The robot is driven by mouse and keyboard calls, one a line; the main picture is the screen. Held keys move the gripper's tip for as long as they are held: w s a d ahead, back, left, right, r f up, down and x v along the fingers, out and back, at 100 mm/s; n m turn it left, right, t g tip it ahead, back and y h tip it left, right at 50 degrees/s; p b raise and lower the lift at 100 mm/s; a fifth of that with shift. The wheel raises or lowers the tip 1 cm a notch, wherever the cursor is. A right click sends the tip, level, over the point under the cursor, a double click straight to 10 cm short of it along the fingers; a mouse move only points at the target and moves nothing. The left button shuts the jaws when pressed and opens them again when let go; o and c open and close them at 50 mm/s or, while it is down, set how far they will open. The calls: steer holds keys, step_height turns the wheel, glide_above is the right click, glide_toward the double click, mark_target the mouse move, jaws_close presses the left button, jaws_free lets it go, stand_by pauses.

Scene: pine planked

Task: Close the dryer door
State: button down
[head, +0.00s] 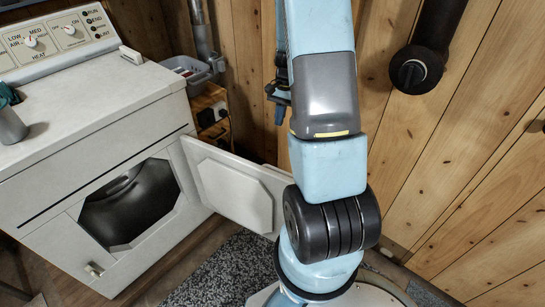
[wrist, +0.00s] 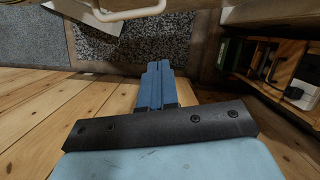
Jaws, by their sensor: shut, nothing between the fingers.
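The white dryer (head: 90,160) stands at the left in the head view. Its door (head: 235,185) is open, swung out to the right from the dark round-cornered opening (head: 135,205). My arm hides the door's far right end. My gripper (wrist: 157,68) shows in the wrist view, its blue fingers together with nothing between them. It points toward the floor and rug. In the wrist view a pale bar-shaped handle (wrist: 130,14) lies beyond the fingertips, apart from them. I cannot tell what it is fixed to.
A speckled grey rug (head: 215,270) lies on the floor before the dryer. Plank walls (head: 480,150) rise behind and at the right, with a black pipe fitting (head: 418,68). A wooden box with plugs (head: 210,110) and a grey bin (head: 190,72) stand behind the door.

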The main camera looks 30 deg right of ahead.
steer(key=s+a+x, duration=0.1)
steer(key=x, duration=1.3)
steer(key=shift+s+m, duration=0.3)
steer(key=shift+s, duration=0.15)
steer(key=shift+a+r, duration=0.1)
steer(key=shift+a, duration=0.1)
